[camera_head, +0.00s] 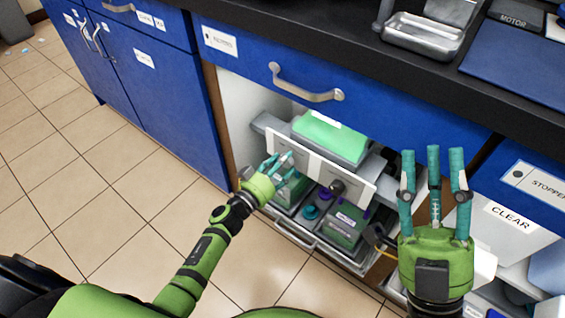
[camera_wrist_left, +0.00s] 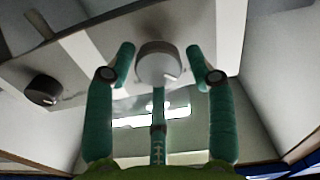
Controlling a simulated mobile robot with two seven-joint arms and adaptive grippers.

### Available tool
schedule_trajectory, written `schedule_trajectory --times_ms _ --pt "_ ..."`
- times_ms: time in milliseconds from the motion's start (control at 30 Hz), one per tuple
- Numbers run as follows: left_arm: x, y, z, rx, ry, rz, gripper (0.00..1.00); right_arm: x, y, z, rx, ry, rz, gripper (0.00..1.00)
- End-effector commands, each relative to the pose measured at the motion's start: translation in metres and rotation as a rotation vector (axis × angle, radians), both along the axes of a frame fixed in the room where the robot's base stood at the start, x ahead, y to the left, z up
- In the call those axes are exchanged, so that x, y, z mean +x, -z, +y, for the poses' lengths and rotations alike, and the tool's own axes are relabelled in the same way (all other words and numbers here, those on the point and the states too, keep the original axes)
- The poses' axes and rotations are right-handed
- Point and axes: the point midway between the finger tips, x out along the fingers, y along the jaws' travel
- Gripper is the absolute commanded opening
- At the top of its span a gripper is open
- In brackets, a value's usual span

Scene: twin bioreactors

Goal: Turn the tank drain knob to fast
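A white panel (camera_head: 360,187) sits under the counter and bears a dark round knob (camera_head: 337,187). In the left wrist view a pale-capped knob (camera_wrist_left: 158,62) stands between the fingertips of my left gripper (camera_wrist_left: 160,72). A second, dark knob (camera_wrist_left: 42,90) is at the left there. My left gripper (camera_head: 277,163) is at the panel's left part, its fingers apart around the pale-capped knob; I cannot tell whether they touch it. In the head view the fingers hide that knob. No speed marking is readable. My right gripper (camera_head: 434,170) is open and empty, fingers pointing up the picture.
A green-topped box (camera_head: 330,138) lies behind the panel. Dark and green units (camera_head: 345,222) stand below it. A blue drawer with a metal handle (camera_head: 305,85) is above. A cabinet wall (camera_head: 225,150) bounds the bay at left.

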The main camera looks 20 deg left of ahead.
Motion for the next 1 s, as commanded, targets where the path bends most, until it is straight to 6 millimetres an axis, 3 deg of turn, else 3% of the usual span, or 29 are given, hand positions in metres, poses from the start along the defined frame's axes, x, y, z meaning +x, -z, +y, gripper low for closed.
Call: schedule_trajectory --times_ms 33,67,567,1000 --pt "0.000 0.000 0.000 0.000 0.000 0.000 0.22 0.000 0.000 0.000 0.000 0.000 0.001 0.40" --pt "0.000 0.000 0.000 0.000 0.000 0.000 0.11 0.000 0.000 0.000 0.000 0.000 0.001 0.40" --pt "0.001 -0.003 0.001 0.059 -0.001 -0.026 0.10 0.004 0.002 0.000 -0.007 0.003 0.025 0.40" --pt "0.002 -0.005 0.000 0.385 -0.003 -0.149 0.10 0.022 0.020 -0.002 -0.047 0.029 0.141 0.40"
